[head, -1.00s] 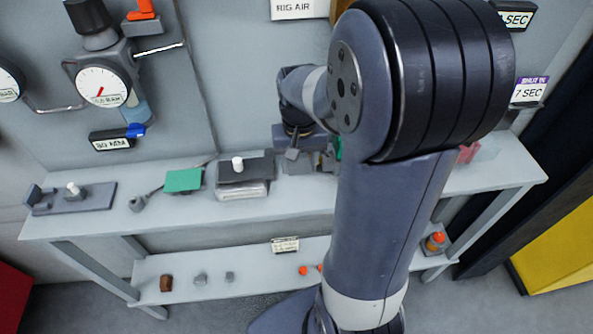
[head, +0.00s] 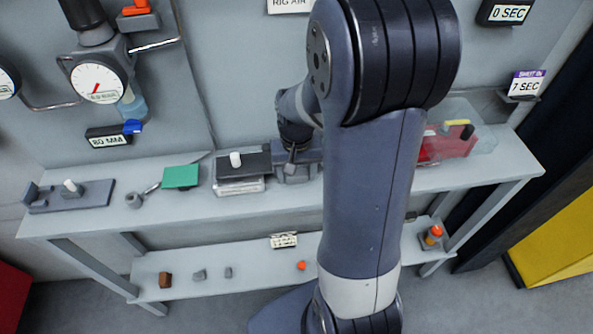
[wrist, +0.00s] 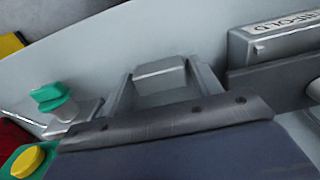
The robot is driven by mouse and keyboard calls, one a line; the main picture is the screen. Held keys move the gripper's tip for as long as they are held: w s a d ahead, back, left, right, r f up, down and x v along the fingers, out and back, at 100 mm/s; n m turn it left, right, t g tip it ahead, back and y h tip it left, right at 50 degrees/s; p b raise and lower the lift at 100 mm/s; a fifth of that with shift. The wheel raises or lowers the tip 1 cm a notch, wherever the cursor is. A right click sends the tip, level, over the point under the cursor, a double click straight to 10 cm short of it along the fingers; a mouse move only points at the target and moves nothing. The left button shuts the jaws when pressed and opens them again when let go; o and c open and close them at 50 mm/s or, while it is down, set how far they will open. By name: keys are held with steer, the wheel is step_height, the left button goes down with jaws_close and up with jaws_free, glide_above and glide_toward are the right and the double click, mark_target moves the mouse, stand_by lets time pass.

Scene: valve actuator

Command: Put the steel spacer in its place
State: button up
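My gripper (head: 297,168) is low over the bench, just right of a black-topped block, and partly covered by my arm. In the wrist view, my gripper's (wrist: 163,86) two grey fingers stand on either side of a plain grey block, which looks like the steel spacer (wrist: 162,77). The block fills the gap between the fingers, so the gripper appears shut on it. The bench top shows behind it. The block's underside is hidden, and I cannot tell whether it touches anything below.
The black-topped block (head: 243,163) with a white peg stands left of my gripper. A green plate (head: 181,176) and a grey fixture (head: 90,195) are further left. The lower shelf (head: 210,287) holds several small pieces. A green knob (wrist: 50,95) stands nearby.

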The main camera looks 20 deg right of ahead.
steer(key=shift+o, duration=1.1)
